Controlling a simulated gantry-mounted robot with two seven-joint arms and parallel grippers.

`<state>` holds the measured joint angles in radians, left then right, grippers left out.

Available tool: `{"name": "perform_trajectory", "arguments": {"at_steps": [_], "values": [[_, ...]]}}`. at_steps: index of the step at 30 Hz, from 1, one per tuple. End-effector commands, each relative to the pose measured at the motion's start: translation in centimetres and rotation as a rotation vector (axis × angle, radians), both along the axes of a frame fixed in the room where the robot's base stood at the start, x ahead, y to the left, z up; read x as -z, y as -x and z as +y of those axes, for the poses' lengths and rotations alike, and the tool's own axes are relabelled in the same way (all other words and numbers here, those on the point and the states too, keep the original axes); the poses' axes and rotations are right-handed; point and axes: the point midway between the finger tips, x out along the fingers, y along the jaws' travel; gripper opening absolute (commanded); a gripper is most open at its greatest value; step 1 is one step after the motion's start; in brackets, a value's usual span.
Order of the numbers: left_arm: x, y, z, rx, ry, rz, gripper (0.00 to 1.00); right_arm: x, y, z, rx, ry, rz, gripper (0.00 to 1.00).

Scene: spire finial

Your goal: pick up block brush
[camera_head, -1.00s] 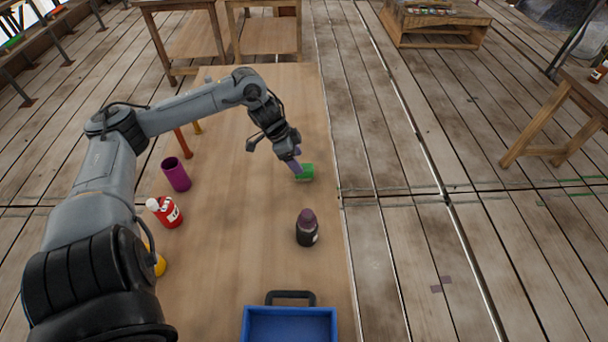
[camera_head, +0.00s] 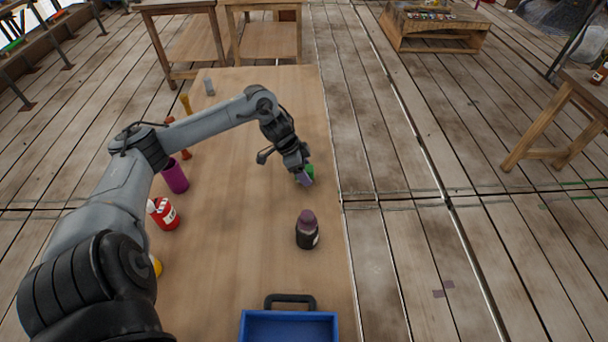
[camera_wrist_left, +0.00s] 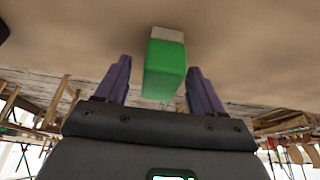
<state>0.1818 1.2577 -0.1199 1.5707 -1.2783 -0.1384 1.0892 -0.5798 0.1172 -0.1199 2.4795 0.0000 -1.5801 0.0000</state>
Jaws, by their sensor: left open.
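The block brush is a green block with a pale grey-white strip at one end. In the left wrist view the block brush (camera_wrist_left: 165,68) stands between the two purple fingers, with gaps on both sides. In the head view the block brush (camera_head: 310,171) lies on the table near its right edge, partly hidden by the gripper. My left gripper (camera_head: 303,179) is open and low at the brush; it also shows in the left wrist view (camera_wrist_left: 160,90). My right gripper is not in view.
A dark bottle with a purple cap (camera_head: 307,230) stands nearer on the wooden table (camera_head: 235,220). A blue tray (camera_head: 288,314) is at the front. A purple cup (camera_head: 175,177) and a red bottle (camera_head: 163,214) stand on the left by my arm.

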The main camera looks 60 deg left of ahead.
Motion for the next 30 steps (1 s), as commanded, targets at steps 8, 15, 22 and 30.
{"name": "perform_trajectory", "arguments": {"at_steps": [8,15,22,30], "values": [[0.0,0.0,0.0,0.0,0.0,0.0,0.51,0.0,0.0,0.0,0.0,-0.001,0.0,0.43],[0.0,0.0,0.0,0.0,0.0,0.0,0.14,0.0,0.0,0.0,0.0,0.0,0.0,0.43],[-0.1,0.0,0.0,0.0,0.0,-0.001,0.12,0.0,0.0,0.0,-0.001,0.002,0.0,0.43],[-1.3,0.0,0.0,-0.001,-0.001,-0.002,0.12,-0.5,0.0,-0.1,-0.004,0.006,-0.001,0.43]]}}
